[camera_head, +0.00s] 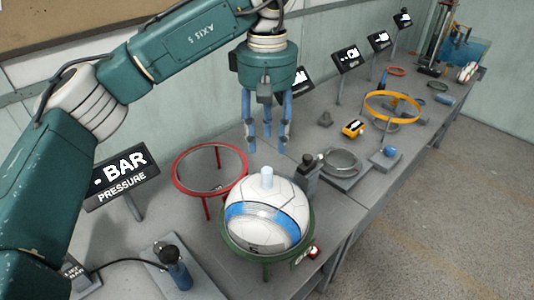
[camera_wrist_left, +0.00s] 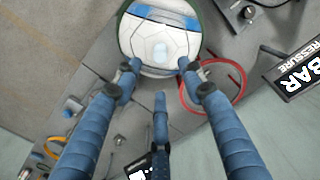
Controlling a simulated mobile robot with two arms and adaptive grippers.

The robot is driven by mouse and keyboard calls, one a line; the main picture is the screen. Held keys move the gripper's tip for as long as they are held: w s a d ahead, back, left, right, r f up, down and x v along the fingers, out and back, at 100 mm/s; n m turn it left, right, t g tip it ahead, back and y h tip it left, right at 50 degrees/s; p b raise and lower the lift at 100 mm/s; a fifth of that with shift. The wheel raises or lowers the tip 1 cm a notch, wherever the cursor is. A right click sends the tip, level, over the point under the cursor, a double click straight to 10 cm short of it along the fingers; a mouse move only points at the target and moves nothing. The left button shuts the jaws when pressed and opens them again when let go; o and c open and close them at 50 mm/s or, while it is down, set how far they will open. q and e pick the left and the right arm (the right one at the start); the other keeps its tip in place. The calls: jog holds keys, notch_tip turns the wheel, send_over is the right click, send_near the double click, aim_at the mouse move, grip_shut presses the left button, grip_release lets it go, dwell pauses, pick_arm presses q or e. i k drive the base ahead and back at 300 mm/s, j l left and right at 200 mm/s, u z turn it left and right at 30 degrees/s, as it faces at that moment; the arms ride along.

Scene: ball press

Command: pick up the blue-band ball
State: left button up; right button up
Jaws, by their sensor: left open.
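The blue-band ball (camera_head: 265,214) is white with a blue band and rests in a green ring stand (camera_head: 237,248) at the table's front. A pale, short cylinder (camera_head: 267,177) stands on its top. My left gripper (camera_head: 266,146) is open and empty, with its blue fingers pointing down, behind and above the ball in the head view. In the left wrist view the ball (camera_wrist_left: 158,40) shows at the top, beyond the spread fingertips (camera_wrist_left: 160,80). I see no contact between fingers and ball. My right gripper is not in view.
An empty red ring stand (camera_head: 210,168) is left of the ball. A pressure display (camera_head: 122,176) and a dark pump-like device (camera_head: 174,268) stand further left. A small post (camera_head: 308,172) and a round dish (camera_head: 342,161) are right of it. A yellow ring stand (camera_head: 393,106) is further back.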

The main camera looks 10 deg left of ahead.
aim_at(267, 212)
jog(key=k+l, duration=0.15)
jog(key=k, duration=0.35)
jog(key=k+l, duration=0.15)
jog(key=k, duration=0.35)
jog(key=k+l, duration=0.15)
jog(key=k, duration=0.3)
